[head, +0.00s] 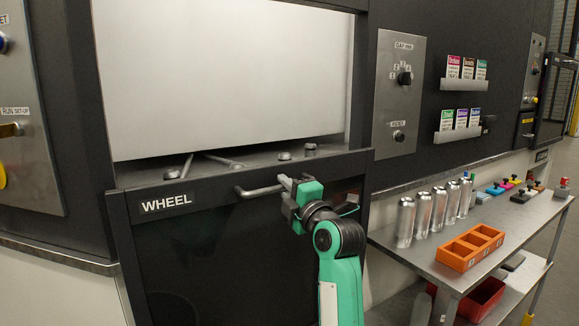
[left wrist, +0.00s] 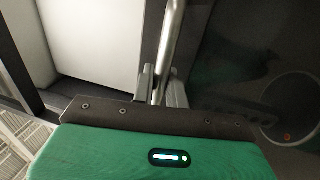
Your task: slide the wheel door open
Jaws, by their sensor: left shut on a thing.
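The wheel door (head: 225,250) is a dark glossy panel with a white WHEEL label (head: 167,203) at its upper left. A silver bar handle (head: 258,191) runs along near its top edge. My left gripper (head: 288,184) is shut on this handle near the bar's right part. The left wrist view shows the handle bar (left wrist: 170,42) passing between the two grey fingertips of the gripper (left wrist: 160,88). The gripper body hides the right end of the handle in the head view. My right gripper is in neither view.
Above the door, a pale panel (head: 225,75) stands behind a ledge with rods and knobs. To the right are a control plate (head: 399,90), a metal table (head: 410,248) with several silver cans (head: 421,216), and an orange tray (head: 452,262).

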